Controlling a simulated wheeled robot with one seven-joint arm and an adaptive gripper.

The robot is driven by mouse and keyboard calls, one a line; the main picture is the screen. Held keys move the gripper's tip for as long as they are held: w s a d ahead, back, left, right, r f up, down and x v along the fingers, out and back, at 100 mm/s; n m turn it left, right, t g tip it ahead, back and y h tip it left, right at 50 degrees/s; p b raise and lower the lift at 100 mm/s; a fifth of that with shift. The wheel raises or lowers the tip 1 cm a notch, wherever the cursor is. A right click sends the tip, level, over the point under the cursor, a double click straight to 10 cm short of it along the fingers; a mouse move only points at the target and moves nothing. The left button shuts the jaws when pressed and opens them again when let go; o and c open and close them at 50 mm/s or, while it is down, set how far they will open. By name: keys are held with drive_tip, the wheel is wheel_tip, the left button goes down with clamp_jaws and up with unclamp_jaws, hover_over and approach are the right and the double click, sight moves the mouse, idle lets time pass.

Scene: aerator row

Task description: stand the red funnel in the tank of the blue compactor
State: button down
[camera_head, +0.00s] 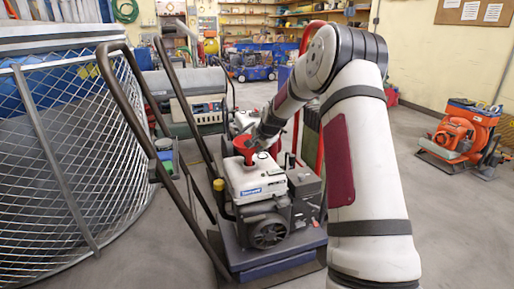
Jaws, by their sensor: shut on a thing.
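The blue compactor has a blue base plate (282,262), a dark engine and a white tank (254,181) on top. My gripper (254,143) is shut on the red funnel (243,146), holding it by its right side. The funnel is about upright, wide mouth up, at the top of the tank. I cannot tell whether its spout is inside the tank's opening or just above or in front of it. My fingertips are small in this view and partly merge with the funnel's rim.
The compactor's dark handle bars (139,103) rise at the left. Behind stand a similar machine with a white top (243,119) and a green-grey one (190,98). A wire mesh cage (66,160) fills the left side. An orange machine (457,135) stands right, with clear floor before it.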

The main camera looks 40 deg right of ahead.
drive_tip(key=shift+f+b, duration=1.35)
drive_tip(key=shift+f, duration=0.95)
drive_tip(key=c, duration=1.6)
unclamp_jaws()
drive_tip(key=shift+o, duration=0.2)
drive_tip(key=shift+r, duration=0.1)
drive_tip(key=shift+r+p, duration=2.95)
drive_tip(key=shift+r, duration=1.5)
